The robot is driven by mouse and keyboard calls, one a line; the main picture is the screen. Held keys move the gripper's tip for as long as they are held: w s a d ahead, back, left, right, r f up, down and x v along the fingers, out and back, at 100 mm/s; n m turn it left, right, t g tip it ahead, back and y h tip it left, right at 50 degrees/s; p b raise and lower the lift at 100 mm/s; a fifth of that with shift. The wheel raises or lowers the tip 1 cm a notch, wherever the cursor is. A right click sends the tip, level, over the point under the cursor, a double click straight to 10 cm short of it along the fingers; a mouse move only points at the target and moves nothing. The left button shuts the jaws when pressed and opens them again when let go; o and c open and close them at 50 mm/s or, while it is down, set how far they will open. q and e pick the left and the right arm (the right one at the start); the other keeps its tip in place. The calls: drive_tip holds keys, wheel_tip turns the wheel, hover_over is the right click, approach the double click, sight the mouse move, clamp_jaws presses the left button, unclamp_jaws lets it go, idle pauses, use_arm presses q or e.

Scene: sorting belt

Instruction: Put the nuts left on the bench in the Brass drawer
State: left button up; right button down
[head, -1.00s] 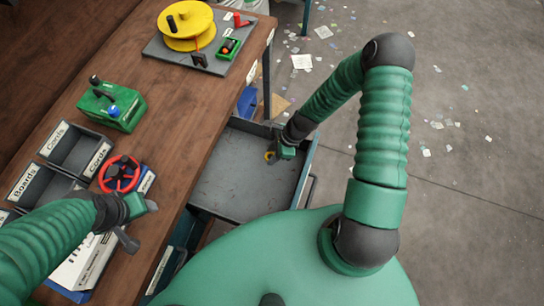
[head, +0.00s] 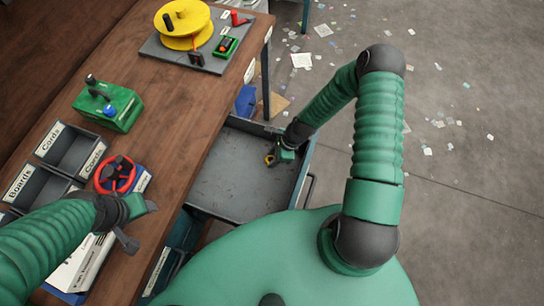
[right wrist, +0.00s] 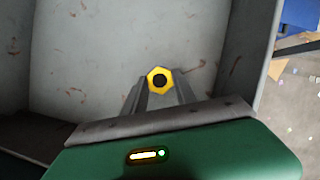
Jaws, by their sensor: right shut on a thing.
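A yellow nut (head: 270,161) is held by my right gripper (head: 274,158) over the open grey drawer (head: 228,185). In the right wrist view the nut (right wrist: 151,79) sits between the fingertips, its dark hole facing the camera, with the drawer floor (right wrist: 95,60) behind it. The gripper is shut on it. The drawer looks empty, and its label does not show. My left gripper (head: 138,226) is open and empty over the bench, near the red wheel. No loose nut shows on the bench.
The wooden bench (head: 170,130) carries a green box (head: 122,110), labelled bins (head: 62,150), a red handwheel (head: 103,184) and a yellow reel (head: 182,30) on a grey board. The drawer's walls surround the right gripper. Paper scraps litter the floor.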

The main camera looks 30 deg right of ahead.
drive_tip(key=c, duration=1)
unclamp_jaws()
drive_tip(key=shift+d, duration=0.1)
